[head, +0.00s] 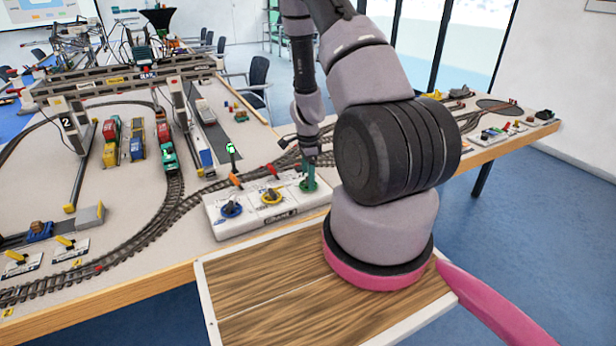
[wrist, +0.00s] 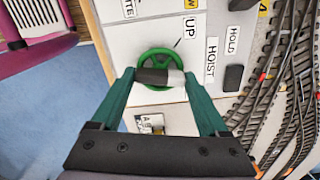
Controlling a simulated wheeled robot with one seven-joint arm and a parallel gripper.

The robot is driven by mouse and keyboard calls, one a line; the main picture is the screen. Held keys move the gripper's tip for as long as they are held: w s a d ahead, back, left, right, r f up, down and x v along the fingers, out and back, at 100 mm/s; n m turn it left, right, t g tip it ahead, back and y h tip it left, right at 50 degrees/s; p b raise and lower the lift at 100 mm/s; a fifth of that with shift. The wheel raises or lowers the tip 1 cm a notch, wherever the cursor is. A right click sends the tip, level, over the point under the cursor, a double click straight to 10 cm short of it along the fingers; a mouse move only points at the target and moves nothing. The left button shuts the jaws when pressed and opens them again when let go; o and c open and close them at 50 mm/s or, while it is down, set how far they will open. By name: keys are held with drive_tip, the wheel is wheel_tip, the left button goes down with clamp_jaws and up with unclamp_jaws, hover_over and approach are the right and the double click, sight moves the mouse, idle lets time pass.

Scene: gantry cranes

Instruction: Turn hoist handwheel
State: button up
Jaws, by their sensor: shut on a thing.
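The green hoist handwheel (wrist: 161,52) sits on the white control panel (wrist: 214,18), beside the labels HOIST and UP. My gripper (wrist: 160,77) has its two green fingers on either side of the wheel's hub, a short bar with a dark part and a white part, and is shut on it. In the head view the handwheel (head: 309,186) is at the right end of the white control box (head: 235,228), partly hidden by my gripper (head: 308,170), which reaches down onto it from above.
Tracks curve around the box. A gantry crane (head: 130,75) spans toy trains at the left.

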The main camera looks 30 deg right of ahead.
drive_tip(key=n, duration=1.2)
drive_tip(key=shift+n, duration=0.4)
idle(0.3)
drive_tip(key=o, duration=1.2)
drive_tip(key=shift+o, duration=0.2)
wheel_tip(320, 180, up, 11)
drive_tip(key=shift+f, duration=0.1)
